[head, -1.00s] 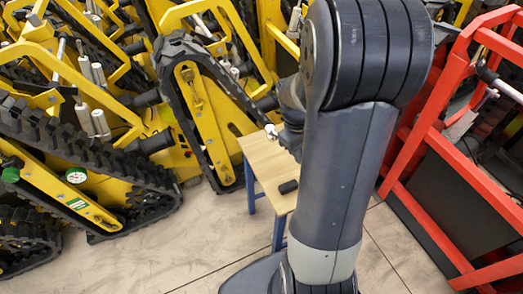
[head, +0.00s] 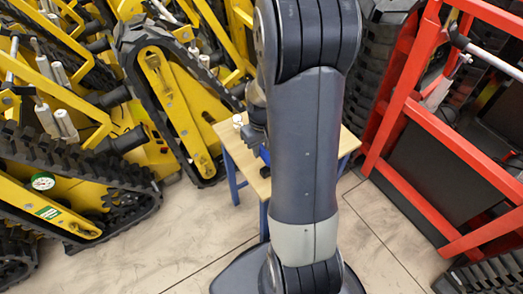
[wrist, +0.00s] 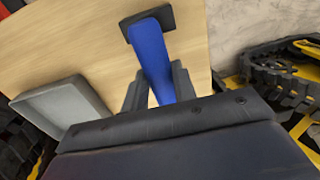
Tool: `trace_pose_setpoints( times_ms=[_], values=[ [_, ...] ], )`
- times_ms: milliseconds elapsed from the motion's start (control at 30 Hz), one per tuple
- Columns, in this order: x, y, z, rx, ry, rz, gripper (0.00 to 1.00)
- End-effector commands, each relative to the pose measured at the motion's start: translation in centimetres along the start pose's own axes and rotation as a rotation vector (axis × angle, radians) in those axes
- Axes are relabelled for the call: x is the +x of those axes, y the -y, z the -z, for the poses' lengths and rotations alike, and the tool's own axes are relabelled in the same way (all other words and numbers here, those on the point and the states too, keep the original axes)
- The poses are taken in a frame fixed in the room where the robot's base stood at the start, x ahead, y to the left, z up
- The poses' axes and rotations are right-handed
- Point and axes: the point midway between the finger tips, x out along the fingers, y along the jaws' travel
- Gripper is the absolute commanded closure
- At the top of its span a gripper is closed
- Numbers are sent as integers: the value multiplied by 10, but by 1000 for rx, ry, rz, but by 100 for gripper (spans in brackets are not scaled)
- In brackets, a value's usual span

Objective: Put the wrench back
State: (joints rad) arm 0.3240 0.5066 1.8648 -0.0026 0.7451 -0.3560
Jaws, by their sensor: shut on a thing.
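In the wrist view my gripper (wrist: 159,72) is shut on a blue bar-shaped tool (wrist: 150,48) with a dark, square-edged end (wrist: 166,17). It is the only thing that could be the wrench, but its jaw shape is not clear. The tool is over a pale wooden table top (wrist: 90,50); I cannot tell whether it touches it. A shallow grey tray (wrist: 62,104) lies on the table, left of the gripper. In the head view my arm hides most of the gripper and the table (head: 232,137); a bit of blue (head: 266,156) shows beside my arm.
Yellow tracked carriers (head: 180,110) stand at the left and behind the table. A red frame (head: 400,100) stands close on the right. A small pale round thing (head: 237,120) is at the table's left edge. Bare tiled floor (head: 170,240) lies in front.

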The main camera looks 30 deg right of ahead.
Motion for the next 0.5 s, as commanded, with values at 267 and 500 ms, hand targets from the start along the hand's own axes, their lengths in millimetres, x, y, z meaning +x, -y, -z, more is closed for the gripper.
trace_pose_setpoints(
  times_ms=[267, 500],
  values=[
    [11, 0, 0, 0, -1, -1, 100],
    [12, 0, 0, 0, 0, 0, 60]
  ],
)
